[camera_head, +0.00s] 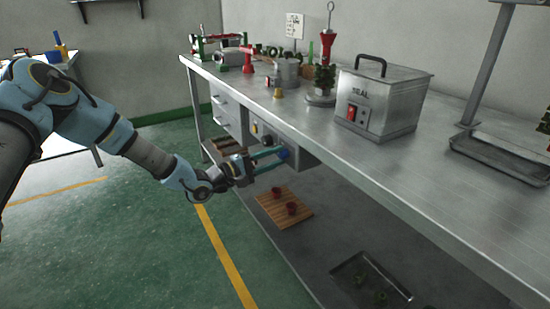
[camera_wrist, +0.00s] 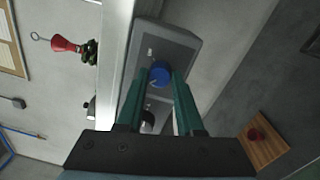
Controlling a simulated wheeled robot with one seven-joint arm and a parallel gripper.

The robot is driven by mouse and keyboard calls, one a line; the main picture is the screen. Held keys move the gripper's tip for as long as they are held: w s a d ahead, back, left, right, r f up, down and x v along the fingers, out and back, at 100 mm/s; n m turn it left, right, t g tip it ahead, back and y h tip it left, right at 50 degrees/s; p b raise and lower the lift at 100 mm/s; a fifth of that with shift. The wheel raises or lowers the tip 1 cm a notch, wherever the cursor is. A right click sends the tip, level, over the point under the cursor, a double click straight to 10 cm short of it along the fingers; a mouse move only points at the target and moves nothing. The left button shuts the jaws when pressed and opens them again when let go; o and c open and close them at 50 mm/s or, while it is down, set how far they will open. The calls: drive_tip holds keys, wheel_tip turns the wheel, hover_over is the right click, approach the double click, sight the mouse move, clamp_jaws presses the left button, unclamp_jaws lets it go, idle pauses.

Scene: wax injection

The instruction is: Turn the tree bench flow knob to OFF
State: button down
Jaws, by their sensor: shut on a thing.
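The blue flow knob (camera_head: 283,154) sits on a grey control box (camera_head: 302,156) under the front edge of the steel bench. In the wrist view the knob (camera_wrist: 160,72) lies between the fingertips, with a small light mark on its face. My gripper (camera_head: 277,154) reaches in from the left with its teal fingers around the knob. It is shut on the knob, one finger on either side, as the wrist view (camera_wrist: 161,78) shows. The box's labels are too small to read, so I cannot tell the knob's setting.
The steel bench (camera_head: 400,170) carries a metal SEAL box (camera_head: 382,102) and a red-topped stand (camera_head: 327,45). Drawers (camera_head: 226,113) are left of the control box. A wooden board (camera_head: 275,207) with red cups and a dark tray (camera_head: 370,280) lie below. The green floor at left is clear.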

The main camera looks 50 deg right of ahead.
drive_tip(key=c, duration=0.5)
unclamp_jaws()
drive_tip(key=shift+c, duration=0.2)
drive_tip(key=b+v, duration=0.1)
drive_tip(key=v, duration=0.9)
drive_tip(key=shift+w+a, duration=0.2)
drive_tip(key=shift+a, duration=0.2)
